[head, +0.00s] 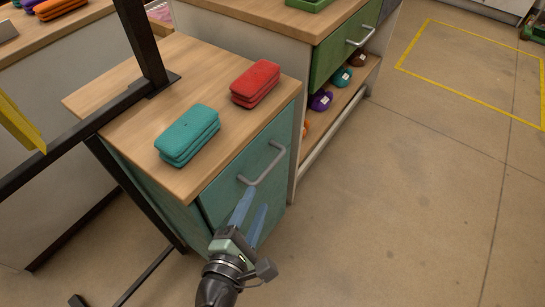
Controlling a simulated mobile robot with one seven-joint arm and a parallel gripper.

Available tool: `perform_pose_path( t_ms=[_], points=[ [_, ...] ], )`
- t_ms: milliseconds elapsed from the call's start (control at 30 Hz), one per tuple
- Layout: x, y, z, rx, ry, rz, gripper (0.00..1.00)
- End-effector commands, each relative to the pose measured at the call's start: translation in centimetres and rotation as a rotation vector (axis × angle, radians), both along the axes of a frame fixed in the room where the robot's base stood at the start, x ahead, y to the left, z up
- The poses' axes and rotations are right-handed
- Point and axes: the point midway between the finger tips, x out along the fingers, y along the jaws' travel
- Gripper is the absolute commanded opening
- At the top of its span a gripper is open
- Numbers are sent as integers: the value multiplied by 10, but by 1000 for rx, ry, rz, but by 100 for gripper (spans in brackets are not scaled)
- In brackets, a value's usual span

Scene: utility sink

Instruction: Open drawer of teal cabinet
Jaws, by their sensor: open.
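The teal cabinet (163,192) has a light wooden top and stands in the left half of the head view. Its teal drawer front (226,183) faces the lower right and looks shut, flush with the cabinet. A grey bar handle (266,168) is fixed across the upper part of the drawer front. My gripper (256,203) is open, with two blue fingers pointing up toward the handle. The fingertips are just below and in front of the handle in the picture. I cannot tell whether they touch it. Nothing shows between the fingers.
A dark metal frame (146,45) crosses the left side. A green drawer (342,48) and a shelf (343,97) with coloured items stand behind.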

Motion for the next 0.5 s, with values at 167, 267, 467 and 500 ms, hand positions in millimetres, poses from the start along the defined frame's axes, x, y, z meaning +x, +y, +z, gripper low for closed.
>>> perform_pose_path(
  t_ms=[167, 267, 467, 500],
  points=[
    [22, -7, -6, -3, -2, -2, 47],
    [41, -14, -10, -3, -4, -4, 47],
    [78, -25, -18, -1, -5, -3, 47],
    [84, -27, -20, -1, -4, -3, 47]
  ],
)
